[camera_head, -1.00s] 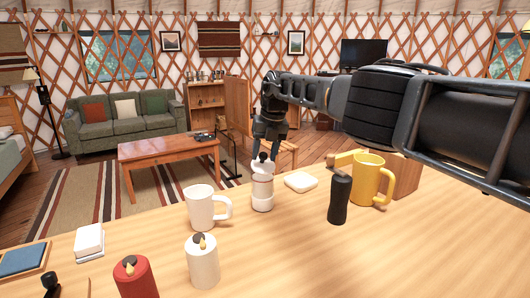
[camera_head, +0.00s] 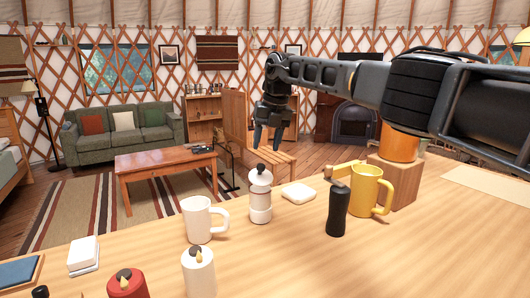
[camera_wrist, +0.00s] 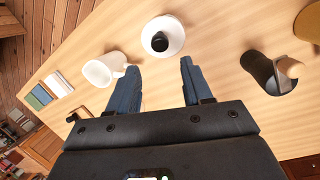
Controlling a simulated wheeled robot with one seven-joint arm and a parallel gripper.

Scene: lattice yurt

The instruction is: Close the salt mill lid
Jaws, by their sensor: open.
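The salt mill, seemingly the white cylinder (camera_head: 260,208) with a paler band, stands upright on the wooden table. Its white cap with a dark spot (camera_head: 260,178) shows above the body and looks tilted; how far open it is I cannot tell. In the wrist view the mill (camera_wrist: 176,38) shows from above as a white round with a dark centre, beyond the fingertips. My gripper (camera_head: 268,146) is open and empty, fingers pointing down, and appears above and behind the mill in the head view. A gap shows between its fingertips (camera_wrist: 160,75) and the mill.
A white mug (camera_head: 197,222) stands left of the mill. A white pad (camera_head: 298,193), black cylinder (camera_head: 338,210), yellow mug (camera_head: 366,192) and wooden block (camera_head: 402,180) are to the right. White (camera_head: 198,275) and red (camera_head: 127,286) candle-like cylinders stand in front.

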